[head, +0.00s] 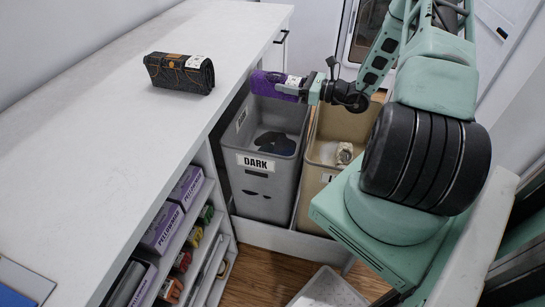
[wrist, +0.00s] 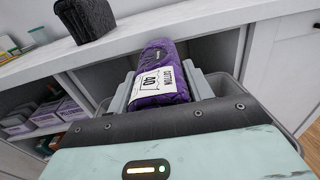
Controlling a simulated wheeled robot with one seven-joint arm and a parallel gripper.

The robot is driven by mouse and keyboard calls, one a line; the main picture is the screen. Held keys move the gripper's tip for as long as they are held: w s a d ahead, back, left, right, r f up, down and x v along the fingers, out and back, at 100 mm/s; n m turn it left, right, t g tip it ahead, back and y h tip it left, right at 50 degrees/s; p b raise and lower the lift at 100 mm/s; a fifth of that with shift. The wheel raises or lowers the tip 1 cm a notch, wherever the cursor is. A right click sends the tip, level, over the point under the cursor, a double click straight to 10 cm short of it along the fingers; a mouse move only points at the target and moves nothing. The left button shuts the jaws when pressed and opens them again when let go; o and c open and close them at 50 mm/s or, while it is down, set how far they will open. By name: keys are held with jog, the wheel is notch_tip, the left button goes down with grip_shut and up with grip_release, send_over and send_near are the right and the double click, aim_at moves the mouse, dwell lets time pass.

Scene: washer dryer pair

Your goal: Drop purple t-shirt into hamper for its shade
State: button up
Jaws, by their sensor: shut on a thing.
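The purple t-shirt (head: 268,84) is a rolled bundle with a white label that reads COTTON 40 in the wrist view (wrist: 165,72). My gripper (head: 303,88) is shut on one end of it and holds it level over the back of the grey hamper (head: 230,165), marked DARK. The grey hamper holds dark cloth (head: 276,143). The beige hamper (head: 318,190) stands just to its right with a pale rolled item (head: 344,153) inside. Its label is mostly hidden by my arm.
A white counter (head: 90,130) runs along the left, with a dark folded bundle (head: 180,72) on it. Open shelves below hold purple boxes (head: 187,186) and several small items. A white bin (head: 328,290) stands on the wooden floor in front. The space above the grey hamper's front is clear.

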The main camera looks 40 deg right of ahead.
notch_tip(320, 180, down, 4)
jog(key=b, duration=0.2)
jog(key=shift+f+b, duration=0.1)
jog(key=shift+b, duration=0.3)
jog(key=o, duration=1.2)
jog(key=shift+c, duration=0.2)
jog(key=v, duration=0.7)
jog(key=shift+s, duration=0.2)
jog(key=shift+d, duration=0.15)
